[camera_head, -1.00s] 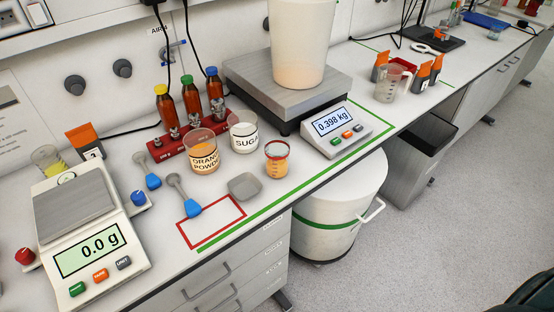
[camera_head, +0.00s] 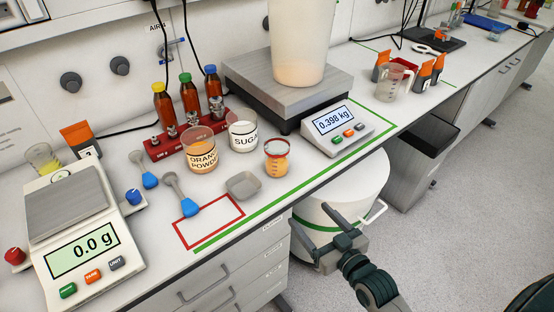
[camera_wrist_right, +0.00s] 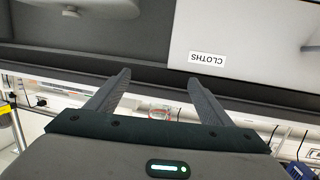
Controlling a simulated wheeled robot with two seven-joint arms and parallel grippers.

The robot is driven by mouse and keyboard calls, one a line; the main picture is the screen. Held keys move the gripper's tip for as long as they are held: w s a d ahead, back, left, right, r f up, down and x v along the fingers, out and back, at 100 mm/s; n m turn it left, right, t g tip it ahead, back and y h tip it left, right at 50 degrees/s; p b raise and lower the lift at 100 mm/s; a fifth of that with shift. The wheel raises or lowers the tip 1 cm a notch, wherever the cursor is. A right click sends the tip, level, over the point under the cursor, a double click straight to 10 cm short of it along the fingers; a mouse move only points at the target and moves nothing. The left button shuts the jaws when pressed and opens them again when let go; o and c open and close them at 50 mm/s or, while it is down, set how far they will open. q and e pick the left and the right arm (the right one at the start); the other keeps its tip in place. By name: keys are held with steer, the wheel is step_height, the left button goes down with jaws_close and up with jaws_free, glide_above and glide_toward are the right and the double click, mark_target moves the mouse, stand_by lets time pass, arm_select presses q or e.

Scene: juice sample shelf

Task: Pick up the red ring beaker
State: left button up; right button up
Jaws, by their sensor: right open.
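The red ring beaker (camera_head: 277,158) is a small clear beaker with a red band at its rim and orange contents. My left gripper is not in view.
The orange powder beaker (camera_head: 202,152), a grey dish (camera_head: 243,186) and blue-handled scoops (camera_head: 181,196) stand nearby. The large scale (camera_head: 288,92) bears a tall container. A white bin (camera_head: 345,195) stands below the bench edge.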

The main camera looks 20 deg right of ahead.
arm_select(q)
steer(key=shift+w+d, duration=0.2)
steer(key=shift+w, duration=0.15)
arm_select(e)
step_height(320, 180, up, 10)
steer(key=s+a+t+y, duration=0.1)
steer(key=shift+s+f+n+t, duration=0.15)
steer(key=shift+n+t, duration=0.15)
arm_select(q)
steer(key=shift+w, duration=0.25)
arm_select(e)
steer(key=p, duration=0.2)
glide_toward(284, 166)
steer(key=x, duration=0.3)
steer(key=shift+r, duration=0.25)
steer(key=p+x, duration=0.1)
steer(key=x, duration=0.3)
steer(key=shift+w+a+f, duration=0.1)
steer(key=shift+w+f, duration=0.05)
steer(key=shift+w, duration=0.2)
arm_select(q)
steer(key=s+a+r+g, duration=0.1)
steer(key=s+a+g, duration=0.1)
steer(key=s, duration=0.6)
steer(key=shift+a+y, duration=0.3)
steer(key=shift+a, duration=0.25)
arm_select(e)
steer(key=shift+w, duration=0.25)
